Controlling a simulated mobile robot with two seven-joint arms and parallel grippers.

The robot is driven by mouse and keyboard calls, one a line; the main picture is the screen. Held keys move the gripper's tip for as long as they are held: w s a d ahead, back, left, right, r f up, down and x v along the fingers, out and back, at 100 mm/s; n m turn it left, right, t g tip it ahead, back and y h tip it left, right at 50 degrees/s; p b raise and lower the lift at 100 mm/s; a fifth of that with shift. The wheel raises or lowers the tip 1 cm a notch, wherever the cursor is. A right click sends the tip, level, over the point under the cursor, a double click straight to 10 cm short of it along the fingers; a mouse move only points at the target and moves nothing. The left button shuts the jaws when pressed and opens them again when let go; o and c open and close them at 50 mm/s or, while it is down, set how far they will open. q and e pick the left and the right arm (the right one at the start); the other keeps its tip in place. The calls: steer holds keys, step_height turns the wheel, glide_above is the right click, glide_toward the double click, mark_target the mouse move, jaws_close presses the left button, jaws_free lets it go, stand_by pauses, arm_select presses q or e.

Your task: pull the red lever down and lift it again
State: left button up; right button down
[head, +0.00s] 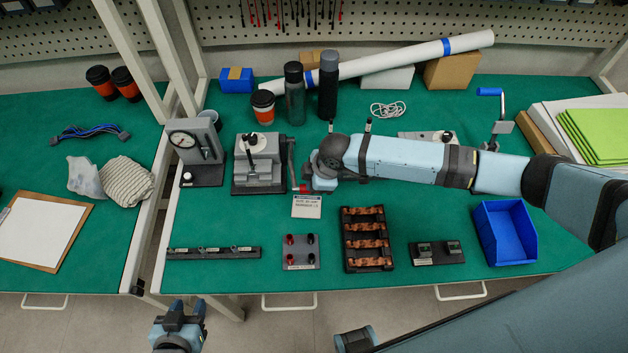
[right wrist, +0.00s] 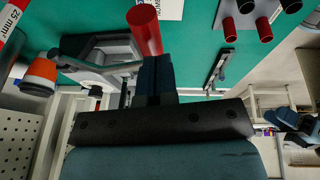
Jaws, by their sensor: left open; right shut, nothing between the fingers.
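The red lever grip (head: 302,188) shows in the head view at the low end of a grey lever arm (head: 291,160), on the right side of a grey press-like device (head: 258,163). My right gripper (head: 312,184) is right beside the grip, partly hidden under my right arm. In the right wrist view its fingers (right wrist: 155,66) are shut and empty, with their tips at the red grip (right wrist: 145,29); I cannot tell whether they touch. My left gripper (head: 186,309) is open and empty, low in front of the table.
A label plate (head: 307,206) lies just below the grip. A tray of copper parts (head: 367,240), a terminal block (head: 300,252) and a blue bin (head: 504,233) stand nearer the front. A gauge device (head: 195,151) stands to the left, bottles (head: 328,85) behind.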

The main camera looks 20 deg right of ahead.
arm_select(q)
steer(key=shift+s+a+r, duration=0.1)
steer(key=shift+s+r, duration=0.1)
steer(key=shift+r, duration=0.65)
arm_select(e)
steer(key=s+a+v, duration=0.1)
steer(key=v, duration=1.1)
steer(key=shift+s+r, duration=0.35)
steer(key=shift+a, duration=0.1)
